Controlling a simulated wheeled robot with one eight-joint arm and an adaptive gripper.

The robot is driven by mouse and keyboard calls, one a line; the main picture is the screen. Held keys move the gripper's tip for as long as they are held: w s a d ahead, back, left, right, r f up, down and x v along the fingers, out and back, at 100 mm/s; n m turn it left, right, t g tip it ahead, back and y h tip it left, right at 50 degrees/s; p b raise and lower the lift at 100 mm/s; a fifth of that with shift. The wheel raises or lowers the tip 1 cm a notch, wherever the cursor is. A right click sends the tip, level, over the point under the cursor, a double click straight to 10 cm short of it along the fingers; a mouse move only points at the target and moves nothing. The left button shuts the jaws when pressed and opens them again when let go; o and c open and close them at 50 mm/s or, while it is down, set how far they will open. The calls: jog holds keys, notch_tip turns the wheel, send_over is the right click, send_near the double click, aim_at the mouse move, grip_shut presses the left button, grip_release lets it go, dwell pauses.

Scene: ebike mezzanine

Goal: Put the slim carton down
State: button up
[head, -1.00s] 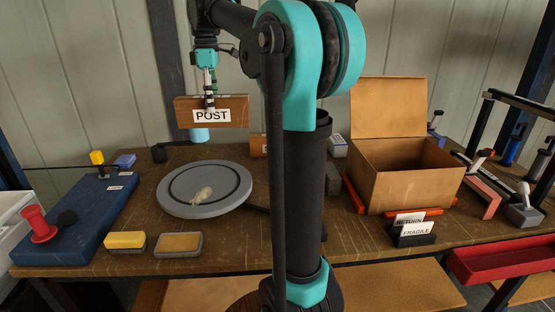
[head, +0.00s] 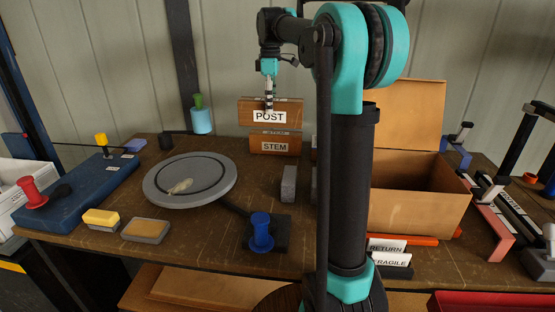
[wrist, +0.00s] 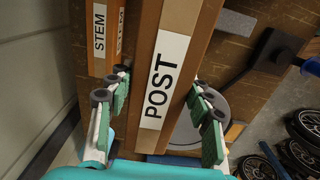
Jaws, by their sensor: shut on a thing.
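The slim carton (head: 285,117) is a brown box with a white POST label, held level in the air near the back of the table. My gripper (head: 269,104) is shut on it from above. In the wrist view the fingers (wrist: 160,107) lie on both sides of the POST carton (wrist: 178,55). A similar brown carton labelled STEM (head: 258,143) stands at the back of the table; in the head view it shows just below the held one. In the wrist view the STEM carton (wrist: 101,62) is left of it, with a narrow gap.
A grey turntable (head: 160,193) with a small pale object on it is left of the cartons. A grey block (head: 288,184) and a blue-knobbed stamp (head: 261,232) are in front. An open cardboard box (head: 415,207) stands right, partly behind my arm. A teal bottle (head: 202,120) is at the back.

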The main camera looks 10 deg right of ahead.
aim_at(271, 119)
notch_tip(271, 119, down, 18)
jog(key=shift+f, duration=0.1)
dwell(0.5)
jog(key=o, duration=1.6)
notch_tip(271, 119, up, 12)
jog(key=shift+r, duration=0.1)
